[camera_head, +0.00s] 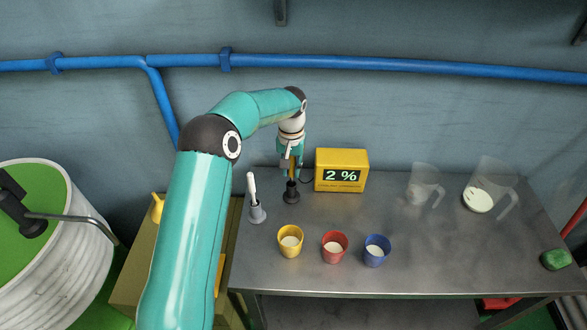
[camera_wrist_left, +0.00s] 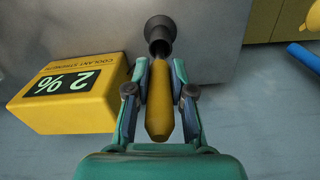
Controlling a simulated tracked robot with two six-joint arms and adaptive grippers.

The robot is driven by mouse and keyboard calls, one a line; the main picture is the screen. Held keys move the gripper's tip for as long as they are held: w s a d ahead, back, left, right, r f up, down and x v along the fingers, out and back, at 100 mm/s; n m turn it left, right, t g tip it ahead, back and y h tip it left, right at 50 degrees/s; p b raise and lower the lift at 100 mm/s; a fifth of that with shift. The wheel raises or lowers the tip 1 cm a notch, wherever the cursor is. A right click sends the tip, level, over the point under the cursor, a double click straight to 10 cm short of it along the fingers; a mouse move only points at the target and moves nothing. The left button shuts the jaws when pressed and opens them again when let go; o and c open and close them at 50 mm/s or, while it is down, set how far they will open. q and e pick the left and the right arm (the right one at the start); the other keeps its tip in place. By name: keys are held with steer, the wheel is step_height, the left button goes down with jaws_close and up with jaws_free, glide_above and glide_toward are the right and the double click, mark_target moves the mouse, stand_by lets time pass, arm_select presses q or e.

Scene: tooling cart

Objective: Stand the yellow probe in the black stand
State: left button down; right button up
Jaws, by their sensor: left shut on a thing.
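My left gripper (camera_head: 291,160) is shut on the yellow probe (camera_wrist_left: 158,108), which stands roughly upright between the fingers. It also shows in the left wrist view (camera_wrist_left: 160,85). The black stand (camera_head: 292,194) is on the cart top directly below the gripper. In the left wrist view the stand (camera_wrist_left: 159,28) lies straight beyond the fingertips, in line with the probe. The probe's lower end meets the stand's mouth in both views; how deep it sits inside, I cannot tell. My right gripper is out of view.
A yellow meter (camera_head: 341,170) reading 2 % stands right of the stand. A grey holder (camera_head: 257,213) with a white stick stands to the left. Yellow (camera_head: 290,248), red (camera_head: 334,250) and blue (camera_head: 376,253) cups are in front. Clear jugs (camera_head: 424,185) stand right; the cart's middle is clear.

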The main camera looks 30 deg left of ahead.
arm_select(q)
steer(key=shift+f, duration=0.25)
steer(key=c, duration=1)
jaws_free()
steer(key=shift+r, duration=0.1)
step_height(320, 180, up, 12)
steer(key=shift+f+b, duration=0.1)
steer(key=shift+b, duration=0.35)
